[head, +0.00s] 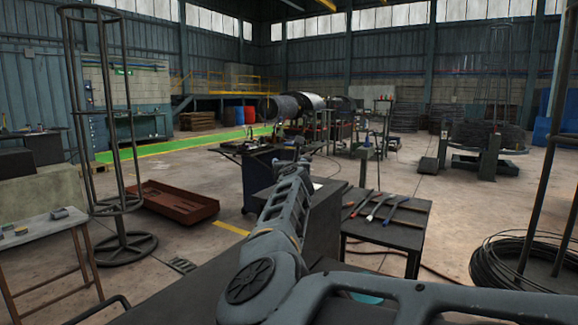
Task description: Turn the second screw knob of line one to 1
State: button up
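My arm reaches forward from the bottom of the head view. My gripper (301,160) is at its far end, near the middle of the picture. It is small and partly hidden by my own arm links, so I cannot tell whether its fingers are open or shut. Beyond it is a line of machines with a dark drum (278,108) and a paler drum (312,102). I cannot make out any screw knob or number on this line, and I cannot tell whether my gripper touches anything.
A dark workbench (262,160) stands just beyond my arm. A small table (405,228) with several hand tools is at the right. A wire rack (128,240) and a rusty tray (178,203) are at the left. A wire coil (505,265) lies at the right. Floor between is open.

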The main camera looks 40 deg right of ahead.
jog(key=c, duration=0.9)
